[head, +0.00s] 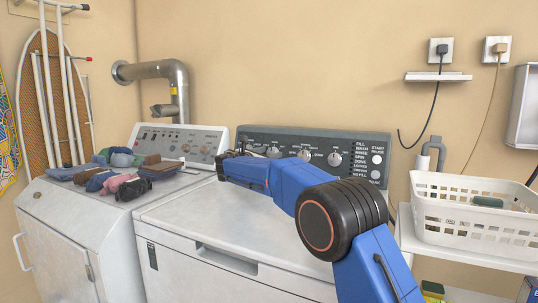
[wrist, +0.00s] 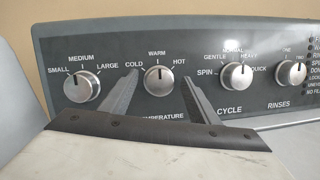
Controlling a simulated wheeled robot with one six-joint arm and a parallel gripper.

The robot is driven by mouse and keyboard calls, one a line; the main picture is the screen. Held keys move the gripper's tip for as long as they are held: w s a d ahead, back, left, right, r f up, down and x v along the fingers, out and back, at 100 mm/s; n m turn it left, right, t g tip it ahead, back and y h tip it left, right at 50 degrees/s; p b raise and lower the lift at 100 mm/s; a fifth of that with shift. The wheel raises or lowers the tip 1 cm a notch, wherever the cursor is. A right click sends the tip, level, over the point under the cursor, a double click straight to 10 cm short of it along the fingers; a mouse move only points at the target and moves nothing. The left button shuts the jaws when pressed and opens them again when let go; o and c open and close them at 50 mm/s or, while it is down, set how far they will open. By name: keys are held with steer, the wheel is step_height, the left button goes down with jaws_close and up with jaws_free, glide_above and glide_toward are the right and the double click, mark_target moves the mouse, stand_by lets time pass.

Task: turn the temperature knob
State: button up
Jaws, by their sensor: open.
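The temperature knob (wrist: 158,80) is a round silver dial on the dark washer panel (wrist: 205,95), with COLD, WARM and HOT printed around it. Its pointer looks roughly upward, near WARM, but is too small to be sure. My gripper (wrist: 160,77) is open, with one grey finger at the knob's lower left and the other at its lower right. Nothing is held. Whether the fingers touch the knob or the panel I cannot tell. In the head view my arm reaches left across the washer, hiding part of the panel's left end.
In the wrist view the size knob (wrist: 82,87) is left of the temperature knob; the cycle knob (wrist: 237,75) and rinses knob (wrist: 292,73) are right. A white basket (head: 470,222) stands at right. The washer lid (head: 215,222) is clear.

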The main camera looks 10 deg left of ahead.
steer(key=shift+w+d, duration=0.1)
steer(key=shift+w, duration=0.1)
steer(key=c, duration=1)
steer(key=shift+c, duration=0.2)
steer(key=shift+n, duration=0.4)
steer(key=n+y, duration=0.1)
steer(key=n, duration=0.1)
steer(key=n+t, duration=0.1)
steer(key=n, duration=0.2)
steer(key=shift+n+y, duration=0.3)
steer(key=shift+y, duration=0.1)
steer(key=n+y, duration=0.1)
steer(key=n, duration=0.2)
steer(key=n+y, duration=0.1)
steer(key=n, duration=0.1)
steer(key=shift+s+f+n, duration=0.1)
steer(key=shift+n, duration=0.3)
